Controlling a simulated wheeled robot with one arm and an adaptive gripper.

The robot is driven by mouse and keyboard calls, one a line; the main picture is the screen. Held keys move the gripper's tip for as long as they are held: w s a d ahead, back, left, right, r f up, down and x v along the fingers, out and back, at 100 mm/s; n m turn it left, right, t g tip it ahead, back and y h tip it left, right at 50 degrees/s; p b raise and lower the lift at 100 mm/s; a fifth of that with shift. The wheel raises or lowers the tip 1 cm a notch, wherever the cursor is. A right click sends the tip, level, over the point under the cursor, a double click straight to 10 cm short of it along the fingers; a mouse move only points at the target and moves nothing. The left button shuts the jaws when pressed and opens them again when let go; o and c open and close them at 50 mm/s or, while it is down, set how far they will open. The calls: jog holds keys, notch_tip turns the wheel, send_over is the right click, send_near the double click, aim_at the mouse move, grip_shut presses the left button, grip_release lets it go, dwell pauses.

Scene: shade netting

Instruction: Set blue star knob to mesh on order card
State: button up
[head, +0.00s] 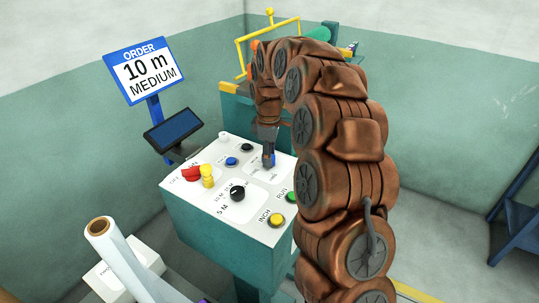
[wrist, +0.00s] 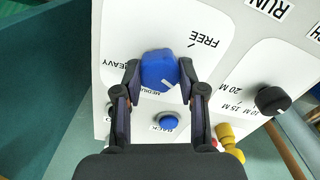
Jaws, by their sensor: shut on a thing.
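The order card (head: 148,72) stands at the left in the head view and reads "10 m MEDIUM". The blue star knob (wrist: 158,72) sits on the white panel face (wrist: 225,60). Labels FREE, HEAVY and MEDIUM are around it, with MEDIUM partly covered. A white mark shows at the knob's lower right in the wrist view; I cannot tell exactly which label it lines up with. My gripper (wrist: 160,66) is shut on the knob, one finger on each side. In the head view my gripper (head: 268,154) reaches down to the panel and largely hides the knob.
A red control (head: 190,174), yellow INCH button (head: 276,220) and RUN button (head: 291,197) share the panel. A dark screen (head: 172,130) stands behind.

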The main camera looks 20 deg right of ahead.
jog(key=shift+d, duration=0.1)
jog(key=shift+c, duration=1.1)
jog(key=shift+m+b, duration=0.3)
jog(key=shift+b, duration=0.05)
jog(key=shift+w+f+m+b, duration=0.1)
jog(key=shift+m+b, duration=0.3)
jog(key=shift+b, duration=0.3)
jog(key=m+b, duration=0.3)
jog(key=shift+f+b, duration=0.1)
jog(key=shift+b, duration=0.2)
jog(key=m+b, duration=0.3)
jog(key=m, duration=0.1)
jog(key=shift+m, duration=0.4)
jog(key=shift+r+m+b, duration=0.25)
jog(key=shift+m+b, duration=0.8)
jog(key=shift+m, duration=0.75)
